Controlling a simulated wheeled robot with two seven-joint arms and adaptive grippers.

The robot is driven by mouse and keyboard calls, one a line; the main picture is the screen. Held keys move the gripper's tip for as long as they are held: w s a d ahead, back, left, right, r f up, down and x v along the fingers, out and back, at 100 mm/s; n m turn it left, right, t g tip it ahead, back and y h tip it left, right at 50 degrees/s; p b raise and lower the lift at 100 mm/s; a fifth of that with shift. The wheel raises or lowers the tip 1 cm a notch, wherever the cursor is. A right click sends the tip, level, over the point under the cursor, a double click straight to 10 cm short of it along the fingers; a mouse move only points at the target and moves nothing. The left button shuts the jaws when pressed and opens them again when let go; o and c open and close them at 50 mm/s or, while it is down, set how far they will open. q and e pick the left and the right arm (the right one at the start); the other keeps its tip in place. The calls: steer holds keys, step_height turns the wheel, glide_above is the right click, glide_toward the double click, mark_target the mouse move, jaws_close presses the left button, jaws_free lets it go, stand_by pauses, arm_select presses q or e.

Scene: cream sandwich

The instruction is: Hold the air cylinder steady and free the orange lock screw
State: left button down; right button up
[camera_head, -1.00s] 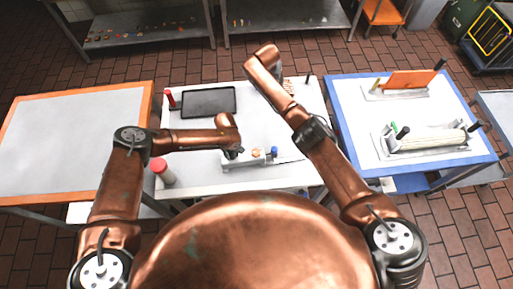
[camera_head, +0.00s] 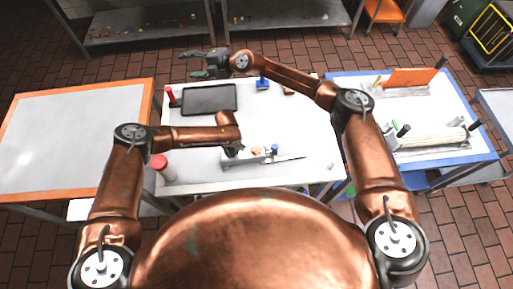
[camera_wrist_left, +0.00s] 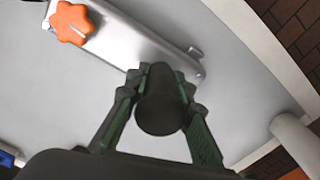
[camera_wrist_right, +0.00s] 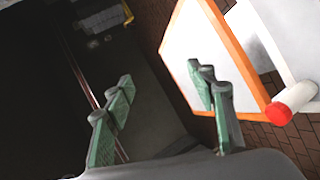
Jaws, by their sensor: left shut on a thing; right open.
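The metal fixture (camera_head: 258,158) lies on the white table near its front middle. Its orange lock screw (camera_head: 256,150) stands on top and shows as a lobed knob in the left wrist view (camera_wrist_left: 72,23). My left gripper (camera_head: 236,152) is at the fixture's left end. In the left wrist view its fingers (camera_wrist_left: 157,95) are shut on a dark round end, apparently of the air cylinder (camera_wrist_left: 160,105). The cylinder's body is mostly hidden. My right gripper (camera_head: 204,65) is open and empty, high beyond the table's back edge, far from the screw; its spread fingers (camera_wrist_right: 160,105) show in the right wrist view.
A dark tray (camera_head: 209,99) lies at the table's back left. Red-topped cylinders stand on the left side, one near the front (camera_head: 160,165). A blue-based item (camera_head: 262,85) stands at the back. An orange-edged table (camera_head: 75,145) is on the left, a blue-edged one (camera_head: 480,155) on the right.

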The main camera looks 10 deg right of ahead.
steer(key=s+d+f+n+g+h, duration=0.2)
steer(key=s+d+f, duration=0.1)
steer(key=f, duration=0.3)
steer(key=s+d+f+n+g+h, duration=0.1)
steer(key=s+d+f+n+h, duration=0.1)
steer(key=s+d+f, duration=0.3)
steer(key=n+g+h, duration=0.3)
steer(key=n+h, duration=0.2)
steer(key=h, duration=0.3)
glide_above(257, 150)
step_height(257, 150, down, 15)
step_height(257, 150, down, 12)
steer(key=shift+w+a+r, duration=0.1)
steer(key=shift+w+r, duration=0.05)
steer(key=shift+r, duration=0.05)
steer(key=shift+c, duration=0.4)
steer(key=c, duration=1.1)
